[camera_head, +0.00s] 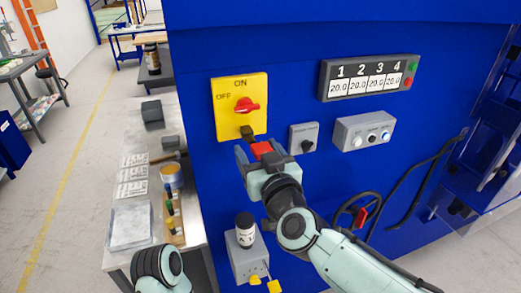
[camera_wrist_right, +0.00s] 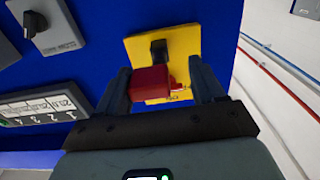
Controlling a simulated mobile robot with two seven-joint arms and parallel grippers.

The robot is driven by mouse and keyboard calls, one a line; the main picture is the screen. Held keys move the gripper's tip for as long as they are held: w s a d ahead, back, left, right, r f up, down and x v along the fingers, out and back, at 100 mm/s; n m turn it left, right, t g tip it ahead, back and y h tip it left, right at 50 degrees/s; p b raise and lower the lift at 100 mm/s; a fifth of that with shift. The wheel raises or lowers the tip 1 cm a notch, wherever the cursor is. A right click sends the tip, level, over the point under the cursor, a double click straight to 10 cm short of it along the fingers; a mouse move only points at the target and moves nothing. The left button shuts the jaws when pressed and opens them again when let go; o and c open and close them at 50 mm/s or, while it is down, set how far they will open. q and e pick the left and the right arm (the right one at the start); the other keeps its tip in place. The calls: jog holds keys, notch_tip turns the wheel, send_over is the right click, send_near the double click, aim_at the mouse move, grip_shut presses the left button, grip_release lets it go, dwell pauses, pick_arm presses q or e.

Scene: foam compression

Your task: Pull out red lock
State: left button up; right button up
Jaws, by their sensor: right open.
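The red lock (camera_head: 262,148) is a small red block just below the black hasp (camera_head: 247,132) on the yellow ON/OFF switch plate (camera_head: 227,123). In the right wrist view the red lock (camera_wrist_right: 149,84) lies between the two dark fingers of my right gripper (camera_wrist_right: 160,88), with a finger on each side. Whether either finger touches it is unclear. My right gripper (camera_head: 259,158) is open around the lock. How the lock joins the black hasp (camera_wrist_right: 158,50) is not clear. The red rotary knob (camera_head: 247,105) sits above the hasp. My left gripper is not in view.
The blue machine wall carries a four-number display (camera_head: 367,79), a grey knob box (camera_head: 303,139) and a button box (camera_head: 364,131). A handwheel (camera_head: 352,213) and a black handle bar (camera_head: 415,190) are lower right. A grey workbench (camera_head: 113,266) with tools stands left.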

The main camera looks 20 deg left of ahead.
jog(key=shift+w+d, duration=0.1)
jog(key=shift+d, duration=0.1)
dwell(0.5)
jog(key=shift+w+d, duration=0.15)
jog(key=shift+d, duration=0.05)
dwell(0.8)
grip_shut()
dwell(0.3)
jog(key=shift+v, duration=3)
